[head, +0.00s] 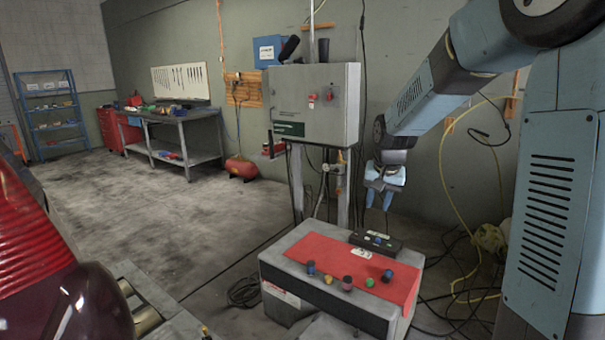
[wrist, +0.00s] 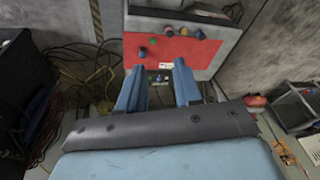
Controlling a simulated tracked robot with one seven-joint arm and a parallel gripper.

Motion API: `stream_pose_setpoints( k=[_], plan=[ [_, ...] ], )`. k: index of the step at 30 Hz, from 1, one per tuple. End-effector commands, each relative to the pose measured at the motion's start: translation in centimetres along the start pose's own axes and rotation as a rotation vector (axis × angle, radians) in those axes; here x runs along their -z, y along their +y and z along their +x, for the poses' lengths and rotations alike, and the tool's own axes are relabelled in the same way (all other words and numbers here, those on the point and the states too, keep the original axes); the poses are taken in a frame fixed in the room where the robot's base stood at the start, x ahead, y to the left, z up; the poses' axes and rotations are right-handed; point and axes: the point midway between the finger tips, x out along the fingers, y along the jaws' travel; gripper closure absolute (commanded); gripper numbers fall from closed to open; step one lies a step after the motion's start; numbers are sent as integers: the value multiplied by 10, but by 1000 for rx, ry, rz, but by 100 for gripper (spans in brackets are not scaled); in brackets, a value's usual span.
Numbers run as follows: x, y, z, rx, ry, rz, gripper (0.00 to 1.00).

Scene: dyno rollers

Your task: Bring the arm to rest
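My arm reaches in from the upper right in the head view and bends down at the wrist. My gripper (head: 379,199) hangs fingers down above the back of the grey bench (head: 280,253) and is clear of it. In the wrist view, the two blue fingers of my gripper (wrist: 158,82) stand apart with a gap between them. Nothing is seen between the fingers. A red mat (head: 325,252) lies on the bench top.
Several small coloured knobs, one of them green (head: 369,282), stand on the mat. A black box (head: 376,241) is at the bench's back edge. A grey cabinet (head: 313,100) stands behind. Cables lie on the floor at right. A red car (head: 40,270) is at left.

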Motion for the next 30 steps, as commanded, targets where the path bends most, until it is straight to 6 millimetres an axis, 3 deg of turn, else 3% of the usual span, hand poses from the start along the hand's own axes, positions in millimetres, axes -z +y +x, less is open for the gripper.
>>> stream_pose_setpoints(
  k=[3,12,21,30],
  plan=[
    [-18,5,-27,4,19,-23,66],
    [-66,17,-81,9,62,-84,66],
    [-120,32,-123,8,103,-145,66],
    [-177,48,-152,2,145,-204,66]
  ],
)
